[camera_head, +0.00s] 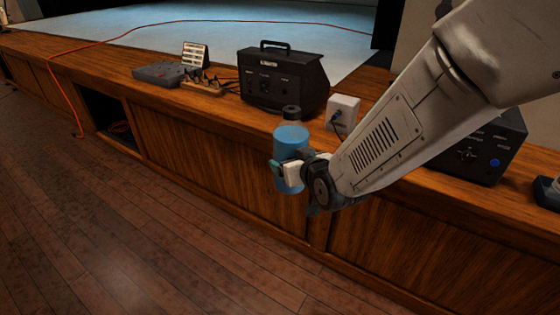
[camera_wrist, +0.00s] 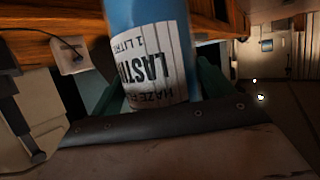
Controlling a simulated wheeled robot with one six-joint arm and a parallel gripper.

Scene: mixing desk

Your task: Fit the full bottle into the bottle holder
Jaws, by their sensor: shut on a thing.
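A blue bottle (camera_head: 291,139) with a dark cap is held upright in my gripper (camera_head: 287,172), in front of the wooden desk's front edge in the head view. My gripper is shut on its lower part. In the wrist view the bottle (camera_wrist: 150,50) fills the upper middle, with a white label reading "1 LITRE". The green fingers of my gripper (camera_wrist: 160,88) show on both sides of it. I cannot make out a bottle holder for certain in either view.
On the desk (camera_head: 220,104) stand a black handled machine (camera_head: 283,80), a white box (camera_head: 343,113), a grey flat device (camera_head: 160,73) and a black unit with a blue knob (camera_head: 485,150). An orange cable (camera_head: 160,23) crosses the desk. The floor in front (camera_head: 120,220) is clear.

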